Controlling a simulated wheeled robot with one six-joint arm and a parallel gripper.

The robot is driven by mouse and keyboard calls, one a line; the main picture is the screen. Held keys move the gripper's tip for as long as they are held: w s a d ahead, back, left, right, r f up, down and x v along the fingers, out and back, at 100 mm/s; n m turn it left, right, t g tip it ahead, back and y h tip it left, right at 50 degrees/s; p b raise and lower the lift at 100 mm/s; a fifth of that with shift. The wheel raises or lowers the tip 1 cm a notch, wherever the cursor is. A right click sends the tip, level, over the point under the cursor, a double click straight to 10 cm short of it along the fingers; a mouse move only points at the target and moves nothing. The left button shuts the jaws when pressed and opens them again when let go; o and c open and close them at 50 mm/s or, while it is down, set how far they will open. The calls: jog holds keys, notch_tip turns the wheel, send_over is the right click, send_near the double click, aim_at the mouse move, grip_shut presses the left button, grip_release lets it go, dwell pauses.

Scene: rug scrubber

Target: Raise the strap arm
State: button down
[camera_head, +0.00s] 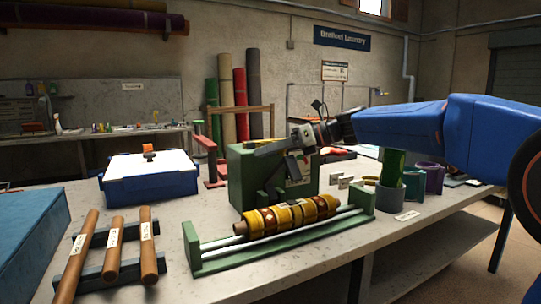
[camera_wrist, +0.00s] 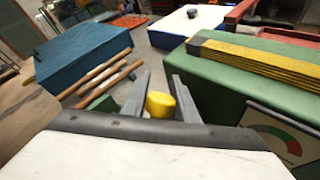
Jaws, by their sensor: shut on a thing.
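My gripper (camera_head: 278,156) is over the green box-shaped machine (camera_head: 243,180), at the end of my arm reaching in from the right. In the wrist view, my two grey fingers (camera_wrist: 160,98) stand on either side of a short yellow knob (camera_wrist: 160,105) and are shut on it. I cannot tell for sure whether this knob is the strap arm's grip. A ribbed yellow bar with a grey end (camera_wrist: 255,60) lies along the machine's top. A gauge (camera_wrist: 276,139) shows on its face. The gripper hides part of the machine's top in the head view.
A patterned yellow and brown roll (camera_head: 290,214) lies on a green roller stand (camera_head: 192,246) in front. Wooden rods (camera_head: 112,245) lie left on dark rests. A blue box with a white lid (camera_head: 150,182) stands behind. Cups (camera_head: 389,195) stand right.

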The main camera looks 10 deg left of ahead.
jog(key=shift+w+f, duration=0.2)
jog(key=shift+f, duration=0.2)
jog(key=c, duration=1.4)
grip_release()
jog(key=shift+w+a, duration=0.1)
jog(key=shift+r, duration=0.2)
jog(key=v, duration=1.7)
jog(key=shift+d, duration=0.2)
